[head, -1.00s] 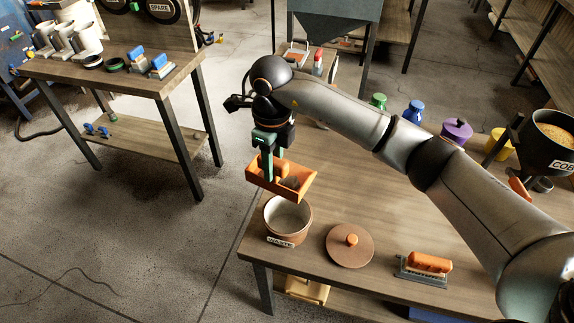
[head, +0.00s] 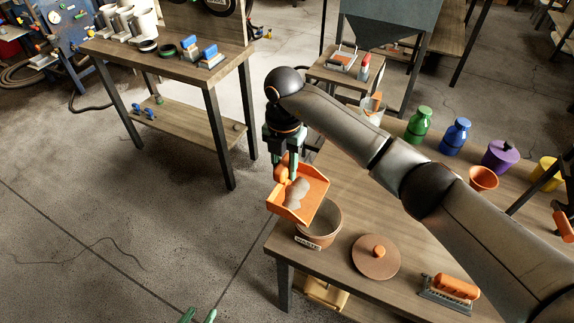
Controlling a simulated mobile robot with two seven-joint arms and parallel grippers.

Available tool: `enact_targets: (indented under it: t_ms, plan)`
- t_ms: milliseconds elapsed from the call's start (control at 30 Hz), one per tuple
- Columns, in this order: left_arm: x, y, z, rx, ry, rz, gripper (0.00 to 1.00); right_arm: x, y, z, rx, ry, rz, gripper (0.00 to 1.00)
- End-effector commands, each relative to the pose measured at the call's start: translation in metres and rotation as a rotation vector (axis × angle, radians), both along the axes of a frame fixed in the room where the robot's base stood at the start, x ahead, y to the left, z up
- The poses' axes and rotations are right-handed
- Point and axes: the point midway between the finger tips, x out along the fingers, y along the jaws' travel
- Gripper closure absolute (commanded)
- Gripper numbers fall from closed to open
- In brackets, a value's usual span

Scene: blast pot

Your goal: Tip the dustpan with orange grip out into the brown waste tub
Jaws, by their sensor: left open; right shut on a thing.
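The dustpan with orange grip (head: 311,205) is held by my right gripper (head: 285,168), which is shut on its orange grip. The pan is tilted, with its open face toward the camera, and a grey-brown heap lies in it. The brown waste tub (head: 322,236) stands on the table's near left corner, labelled WASTE. The pan's lower part overlaps the tub's left rim in the head view; I cannot tell whether they touch. The tub's inside is partly hidden. My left gripper (head: 198,315) shows only its green fingertips at the bottom edge, apart and empty.
A round brown lid (head: 370,264) and an orange-handled brush (head: 452,287) lie right of the tub. Green (head: 418,125) and blue (head: 455,137) bottles, a purple pot (head: 500,157) and an orange cup (head: 483,179) stand farther back. Open floor lies left of the table.

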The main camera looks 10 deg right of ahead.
Motion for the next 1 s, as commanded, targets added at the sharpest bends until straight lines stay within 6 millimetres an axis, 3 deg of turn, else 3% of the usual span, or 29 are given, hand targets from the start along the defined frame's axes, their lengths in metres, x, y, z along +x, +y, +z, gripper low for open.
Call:
enact_targets:
  t_ms: [333,667,800,1000]
  plan:
    - [0.0,0.0,0.004,0.0,0.001,0.0,0.5,-0.001,-0.002,0.002,0.012,-0.008,0.002,1.0]
    - [0.0,0.0,0.018,0.0,0.0,0.0,0.5,-0.011,-0.018,0.017,0.163,-0.111,0.002,1.0]
    - [0.0,0.0,0.015,0.0,0.0,0.0,0.5,-0.017,-0.027,0.023,0.249,-0.169,0.003,1.0]
    - [0.0,0.0,-0.006,0.0,0.0,0.0,0.5,-0.028,-0.043,0.025,0.388,-0.264,0.001,1.0]
